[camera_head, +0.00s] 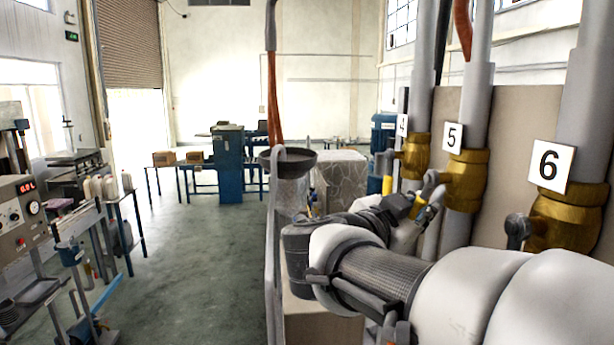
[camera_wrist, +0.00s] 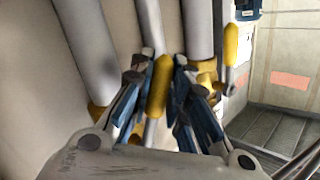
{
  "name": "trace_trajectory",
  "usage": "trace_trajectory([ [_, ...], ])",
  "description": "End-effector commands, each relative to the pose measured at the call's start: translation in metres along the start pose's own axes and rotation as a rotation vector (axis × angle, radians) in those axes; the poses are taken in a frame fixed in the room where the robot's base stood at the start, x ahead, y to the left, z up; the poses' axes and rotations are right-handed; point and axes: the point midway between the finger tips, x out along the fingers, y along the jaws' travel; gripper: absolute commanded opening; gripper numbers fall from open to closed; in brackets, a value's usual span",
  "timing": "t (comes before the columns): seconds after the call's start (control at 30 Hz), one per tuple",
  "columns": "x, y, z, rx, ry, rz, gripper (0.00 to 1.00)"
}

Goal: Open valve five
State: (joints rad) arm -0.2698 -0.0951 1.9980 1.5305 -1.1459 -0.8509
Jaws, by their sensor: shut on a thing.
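Valve five is a brass body (camera_head: 465,182) on a grey vertical pipe, under a white plate marked 5 (camera_head: 453,137). Its lever has a yellow grip (camera_head: 427,212), partly hidden by my gripper (camera_head: 408,207) in the head view. In the wrist view the yellow grip (camera_wrist: 159,85) lies between the two blue-padded fingers of my gripper (camera_wrist: 161,75), which is shut on it. The grip runs roughly along the fingers there. My wrist and forearm cover the area below valve five in the head view.
Valve six (camera_head: 568,222), with plate 6 (camera_head: 549,166), stands close at the right, above my arm. Valve four (camera_head: 416,157) stands farther back; its yellow lever (camera_head: 387,185) hangs down. A dark funnel (camera_head: 288,161) is left of my gripper. Open floor (camera_head: 190,270) lies left.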

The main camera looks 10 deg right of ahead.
Motion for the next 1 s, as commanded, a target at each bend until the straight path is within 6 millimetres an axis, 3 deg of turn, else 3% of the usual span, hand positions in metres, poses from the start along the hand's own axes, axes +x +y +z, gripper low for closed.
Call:
trace_trajectory([
  [0.77, -0.0043, 0.0067, 0.0016, -0.081, -0.058, 0.033, 0.0],
  [0.8, -0.0042, 0.0067, 0.0016, -0.081, -0.058, 0.033, 0.17],
  [1.0, -0.0042, 0.0066, 0.0015, -0.08, -0.057, 0.033, 0.31],
])
